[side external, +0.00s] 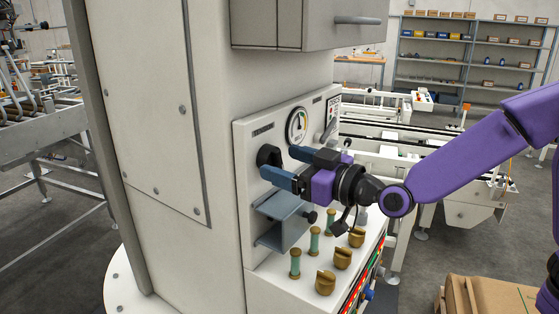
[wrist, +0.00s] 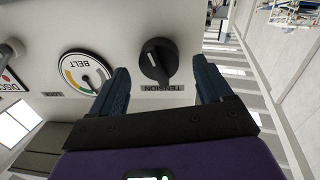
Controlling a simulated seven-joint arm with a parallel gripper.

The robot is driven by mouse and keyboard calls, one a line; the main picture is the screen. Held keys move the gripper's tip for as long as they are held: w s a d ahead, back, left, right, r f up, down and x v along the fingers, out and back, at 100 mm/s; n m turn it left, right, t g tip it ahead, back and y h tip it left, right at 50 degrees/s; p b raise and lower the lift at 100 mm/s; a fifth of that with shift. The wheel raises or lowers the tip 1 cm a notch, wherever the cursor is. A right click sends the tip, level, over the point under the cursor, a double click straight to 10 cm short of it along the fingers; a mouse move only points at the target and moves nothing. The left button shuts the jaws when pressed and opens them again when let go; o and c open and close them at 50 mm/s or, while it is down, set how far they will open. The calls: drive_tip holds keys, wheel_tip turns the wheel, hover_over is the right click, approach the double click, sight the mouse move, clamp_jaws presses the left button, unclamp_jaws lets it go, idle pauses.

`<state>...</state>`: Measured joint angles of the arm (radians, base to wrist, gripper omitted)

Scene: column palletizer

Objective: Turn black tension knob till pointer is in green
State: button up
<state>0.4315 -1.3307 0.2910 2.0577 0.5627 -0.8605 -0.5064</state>
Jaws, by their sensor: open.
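The black tension knob (side external: 268,155) sits on the white panel. In the wrist view the knob (wrist: 157,60) shows a white mark and lies between my two blue fingers, above an upside-down TENSION label. My gripper (side external: 281,163) is open, with its fingertips close to the panel on either side of the knob; whether they touch it I cannot tell. The round BELT gauge (side external: 297,126) is on the panel beyond the knob. In the wrist view the gauge (wrist: 84,70) shows coloured bands including yellow and green; the pointer's exact reading is too small to tell.
A blue-grey bracket (side external: 284,217) with a small black knob sticks out just below my gripper. Several brass knobs (side external: 342,258) and green-bodied posts (side external: 314,243) stand on the ledge beneath. A grey box (side external: 306,25) overhangs above. A carton (side external: 488,296) is at lower right.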

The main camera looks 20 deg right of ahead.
drive_tip(key=shift+x, duration=1.1)
drive_tip(key=c, duration=1)
drive_tip(key=shift+c, duration=0.2)
drive_tip(key=shift+m, duration=0.4)
drive_tip(key=shift+d+r+m, duration=0.1)
drive_tip(key=shift+m, duration=2.3)
drive_tip(key=o, duration=1)
